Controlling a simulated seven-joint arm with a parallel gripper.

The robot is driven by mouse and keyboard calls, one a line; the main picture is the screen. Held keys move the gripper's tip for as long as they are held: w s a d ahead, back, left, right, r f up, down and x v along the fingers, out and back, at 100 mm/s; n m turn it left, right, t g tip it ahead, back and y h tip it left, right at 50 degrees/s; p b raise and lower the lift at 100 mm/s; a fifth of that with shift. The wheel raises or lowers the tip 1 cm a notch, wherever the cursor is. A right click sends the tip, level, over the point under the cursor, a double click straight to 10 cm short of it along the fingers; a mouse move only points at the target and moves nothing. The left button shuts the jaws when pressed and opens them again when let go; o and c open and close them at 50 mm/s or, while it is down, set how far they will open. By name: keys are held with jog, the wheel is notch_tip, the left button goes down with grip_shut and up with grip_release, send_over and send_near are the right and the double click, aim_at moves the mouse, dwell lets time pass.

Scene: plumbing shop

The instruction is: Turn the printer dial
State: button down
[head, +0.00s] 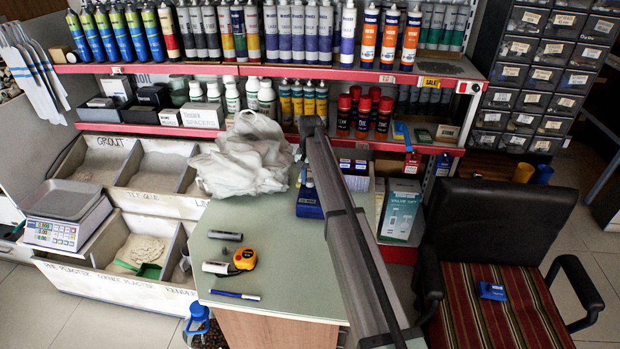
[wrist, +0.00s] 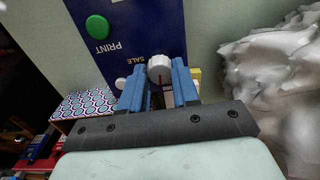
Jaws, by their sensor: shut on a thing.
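The printer (wrist: 120,30) is a dark blue box with the words PRINT and SALE, upside down in the wrist view. It also shows in the head view (head: 309,208), at the desk's far edge, partly hidden by my arm. The white round dial (wrist: 160,67) has a dark red pointer line. My gripper (wrist: 158,75) has blue fingers on both sides of the dial and is shut on it. A green button (wrist: 97,26) sits on the printer, apart from my fingers.
White crumpled bags (head: 245,155) lie beside the printer. A tape measure (head: 245,259), a blue pen (head: 235,295) and dark cylinders lie on the green desk (head: 290,280). A black chair (head: 495,230) stands to the right. Shelves of tubes stand behind.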

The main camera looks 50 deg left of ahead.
aim_at(310, 181)
jog(key=m, duration=0.5)
jog(key=shift+d+m, duration=0.1)
jog(key=shift+m, duration=2.4)
jog(key=c, duration=0.8)
grip_release()
notch_tip(310, 181, up, 14)
jog(key=shift+f, duration=0.1)
